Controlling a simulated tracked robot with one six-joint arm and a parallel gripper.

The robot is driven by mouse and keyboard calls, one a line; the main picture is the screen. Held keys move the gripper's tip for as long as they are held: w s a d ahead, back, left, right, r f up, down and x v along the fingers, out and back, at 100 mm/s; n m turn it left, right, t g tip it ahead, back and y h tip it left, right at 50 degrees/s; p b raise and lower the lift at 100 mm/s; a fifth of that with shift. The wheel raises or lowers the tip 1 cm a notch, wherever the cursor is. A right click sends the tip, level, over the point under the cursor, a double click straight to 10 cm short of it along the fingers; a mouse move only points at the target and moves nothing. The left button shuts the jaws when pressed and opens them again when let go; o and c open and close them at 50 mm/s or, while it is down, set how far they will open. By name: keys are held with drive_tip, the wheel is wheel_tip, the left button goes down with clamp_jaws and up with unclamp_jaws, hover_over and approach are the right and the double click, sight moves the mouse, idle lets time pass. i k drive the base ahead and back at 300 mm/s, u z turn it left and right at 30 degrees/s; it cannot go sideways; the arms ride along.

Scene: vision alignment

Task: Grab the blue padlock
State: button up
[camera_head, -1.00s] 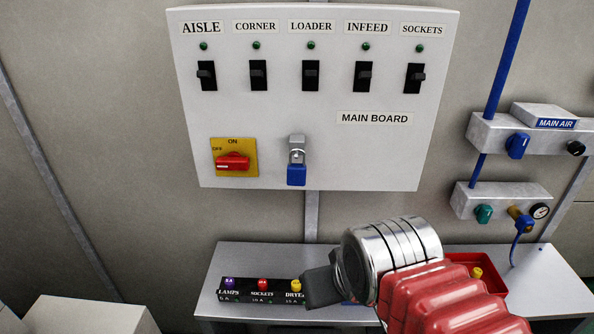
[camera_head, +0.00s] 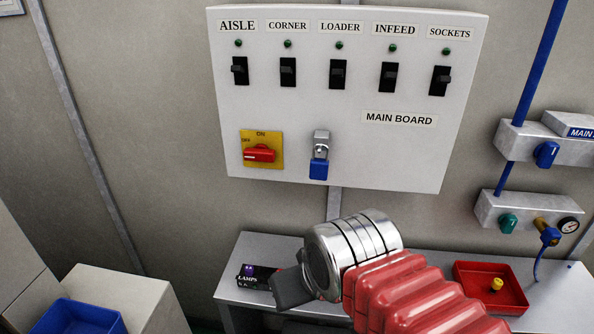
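The blue padlock (camera_head: 318,170) hangs upright at the lower edge of the white main board (camera_head: 300,112). Its shackle is at the silver hasp (camera_head: 321,144). It is to the right of the red rotary switch (camera_head: 259,153), which sits on a yellow plate. My gripper (camera_head: 286,289) is low in the picture, below the padlock and apart from it. It points left over the metal bench. Its dark fingers show from the side and partly behind my wrist, so I cannot see whether they are open or what is between them.
The bench (camera_head: 240,262) stands below the board. A fuse strip (camera_head: 257,277) is partly hidden by my gripper. A blue bin (camera_head: 82,318) is at lower left. Air valves (camera_head: 546,154) are at right. Space before the padlock looks clear.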

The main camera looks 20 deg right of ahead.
sight(318, 168)
drive_tip(key=u, duration=2.9)
drive_tip(key=k, duration=1.15)
drive_tip(key=u, duration=0.45)
